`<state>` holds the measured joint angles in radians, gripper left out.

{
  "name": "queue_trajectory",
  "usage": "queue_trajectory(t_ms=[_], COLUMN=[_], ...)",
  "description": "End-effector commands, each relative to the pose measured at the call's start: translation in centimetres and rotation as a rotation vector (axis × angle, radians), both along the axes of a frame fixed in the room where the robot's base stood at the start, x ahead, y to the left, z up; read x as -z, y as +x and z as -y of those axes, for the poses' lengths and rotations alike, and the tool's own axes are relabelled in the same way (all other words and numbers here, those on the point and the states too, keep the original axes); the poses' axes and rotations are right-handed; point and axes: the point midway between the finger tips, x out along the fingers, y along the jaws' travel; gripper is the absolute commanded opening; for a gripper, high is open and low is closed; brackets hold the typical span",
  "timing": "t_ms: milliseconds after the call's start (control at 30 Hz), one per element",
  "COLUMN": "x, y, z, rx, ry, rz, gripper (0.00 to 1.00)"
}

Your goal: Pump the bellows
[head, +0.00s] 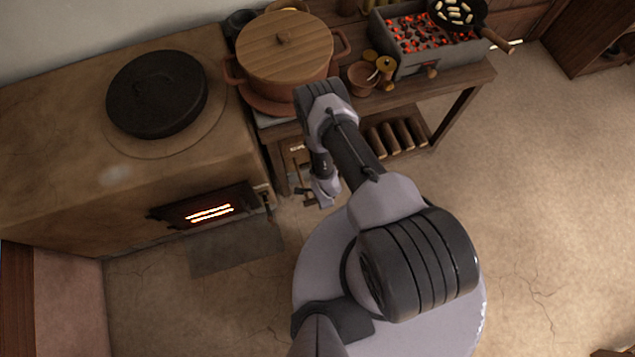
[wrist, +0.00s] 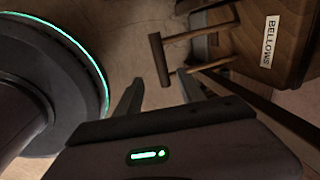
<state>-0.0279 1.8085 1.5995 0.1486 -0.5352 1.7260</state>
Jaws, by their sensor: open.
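The bellows (wrist: 292,62) is a wooden body at the upper right of the wrist view, with a white label reading BELLOWS. A wooden handle with a short crossbar (wrist: 159,60) sticks out from its side toward the picture's middle. My gripper (wrist: 160,95) is open and empty, its two dark fingers pointing at the handle. The crossbar shows between and beyond the fingertips, and I see no contact. In the head view my gripper (head: 322,192) hangs low between the stove and the bench, beside a small part of the handle (head: 304,196). The bellows body is mostly hidden there.
A clay stove (head: 60,170) with a glowing firebox (head: 208,212) and black lidded pan (head: 157,93) stands left. The bench (head: 460,82) holds a large lidded pot (head: 285,50), a bowl (head: 363,77) and a coal brazier (head: 425,60) with a skillet (head: 458,14). Floor at right is clear.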

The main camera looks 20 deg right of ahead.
Motion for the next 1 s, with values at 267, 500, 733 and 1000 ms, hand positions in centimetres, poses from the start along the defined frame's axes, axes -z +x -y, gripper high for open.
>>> queue_trajectory(t_ms=[267,500,733,1000], x=[8.8,11.4,11.5,11.5], y=[1.6,2.3,2.4,2.4], z=[0.0,0.0,0.0,0.0], rx=[-0.002,-0.002,-0.002,-0.002], ry=[0.0,0.0,0.0,0.0], rz=[0.001,0.0,0.001,0.001], gripper=[0.47,0.47,0.47,0.09])
